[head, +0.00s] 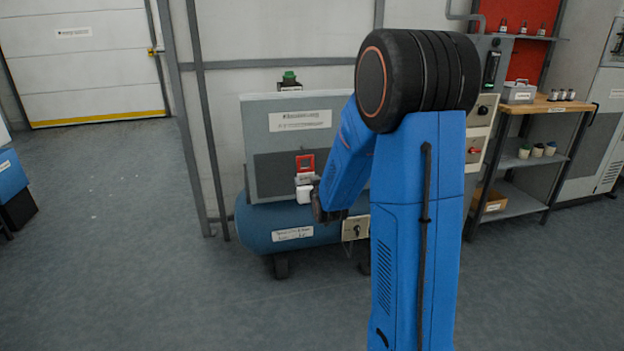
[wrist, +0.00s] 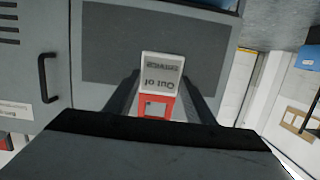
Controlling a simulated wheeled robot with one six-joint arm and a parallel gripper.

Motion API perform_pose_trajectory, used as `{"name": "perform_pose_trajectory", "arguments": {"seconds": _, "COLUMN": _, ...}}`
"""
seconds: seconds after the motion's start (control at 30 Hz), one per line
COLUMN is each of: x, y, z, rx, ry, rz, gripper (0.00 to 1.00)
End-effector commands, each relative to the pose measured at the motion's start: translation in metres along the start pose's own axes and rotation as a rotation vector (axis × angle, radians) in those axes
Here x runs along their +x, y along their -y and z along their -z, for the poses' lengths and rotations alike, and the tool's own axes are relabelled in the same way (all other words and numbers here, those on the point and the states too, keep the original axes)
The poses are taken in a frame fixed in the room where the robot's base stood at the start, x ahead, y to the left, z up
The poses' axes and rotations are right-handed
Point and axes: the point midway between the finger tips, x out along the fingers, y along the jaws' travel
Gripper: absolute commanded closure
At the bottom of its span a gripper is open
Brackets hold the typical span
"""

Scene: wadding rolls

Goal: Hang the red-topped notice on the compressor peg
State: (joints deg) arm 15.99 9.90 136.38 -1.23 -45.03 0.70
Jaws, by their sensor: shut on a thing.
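The red-topped notice (head: 305,163) is in front of the dark grey panel of the compressor cabinet (head: 264,105). In the wrist view the notice (wrist: 160,75) appears upside down, with its white printed part above and its red part, with a small opening, below. My gripper (wrist: 161,90) is shut on the notice, one dark finger at each side. In the head view my forearm hides part of the cabinet's right side. I cannot make out the peg in either view, nor whether the notice touches the panel.
The blue compressor tank (head: 292,232) lies under the cabinet. A workbench with shelves (head: 548,104) stands at the right, with small pots and a grey box. A blue object (head: 12,180) is at the left edge. The floor (head: 120,240) at left is clear.

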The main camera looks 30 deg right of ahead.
Motion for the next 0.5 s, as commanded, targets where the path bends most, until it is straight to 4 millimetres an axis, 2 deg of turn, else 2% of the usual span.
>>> {"name": "perform_pose_trajectory", "arguments": {"seconds": 0.1, "x": -0.009, "y": -0.009, "z": 0.012, "rx": 0.002, "ry": 0.006, "rz": -0.012, "gripper": 0.72}}
{"name": "perform_pose_trajectory", "arguments": {"seconds": 0.2, "x": -0.013, "y": -0.011, "z": 0.015, "rx": 0.002, "ry": 0.011, "rz": -0.016, "gripper": 0.72}}
{"name": "perform_pose_trajectory", "arguments": {"seconds": 0.5, "x": -0.006, "y": -0.012, "z": 0.017, "rx": 0.003, "ry": 0.013, "rz": -0.017, "gripper": 0.72}}
